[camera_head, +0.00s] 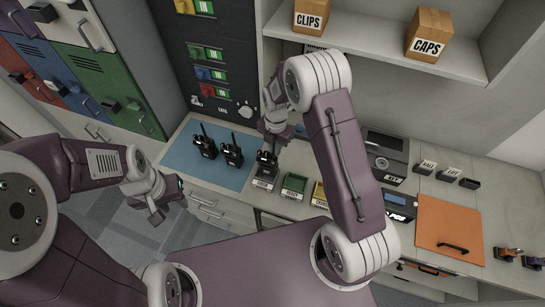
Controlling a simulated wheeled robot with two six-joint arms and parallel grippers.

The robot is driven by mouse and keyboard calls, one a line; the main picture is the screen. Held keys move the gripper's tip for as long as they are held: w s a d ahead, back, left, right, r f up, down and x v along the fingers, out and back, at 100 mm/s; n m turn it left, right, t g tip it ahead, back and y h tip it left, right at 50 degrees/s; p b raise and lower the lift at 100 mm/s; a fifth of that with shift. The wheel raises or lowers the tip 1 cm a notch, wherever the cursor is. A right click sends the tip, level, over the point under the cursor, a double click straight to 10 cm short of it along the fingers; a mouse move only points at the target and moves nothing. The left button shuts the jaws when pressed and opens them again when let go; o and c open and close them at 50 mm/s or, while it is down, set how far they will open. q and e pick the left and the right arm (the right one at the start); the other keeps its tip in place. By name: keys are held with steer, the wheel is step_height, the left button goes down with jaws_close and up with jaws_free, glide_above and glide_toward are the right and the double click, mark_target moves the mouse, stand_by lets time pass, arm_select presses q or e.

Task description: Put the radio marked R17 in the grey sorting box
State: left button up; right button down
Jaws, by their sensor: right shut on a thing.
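My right gripper (269,143) is shut on a black radio (267,160). It holds the radio upright at the grey sorting box (264,183); I cannot tell whether the radio touches the box. Two more black radios with antennas, a left one (206,146) and a right one (232,154), stand on the blue mat (184,157). No R17 marking is readable on any radio. My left gripper (158,206) hangs over the floor in front of the counter, away from the radios; its finger gap is unclear.
A green box (293,186) and a partly hidden yellow box (319,195) stand right of the grey one. A dark device (386,155), small labelled holders (448,174) and an orange panel (449,228) lie further right. A shelf (375,44) with cartons overhangs the counter.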

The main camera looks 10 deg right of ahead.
mark_target(273, 154)
steer(key=shift+w+a+f, duration=0.2)
steer(key=shift+a, duration=0.2)
step_height(273, 154, down, 4)
steer(key=b, duration=0.3)
steer(key=shift+f, duration=0.15)
steer(key=shift+w, duration=0.1)
steer(key=c, duration=1.5)
jaws_free()
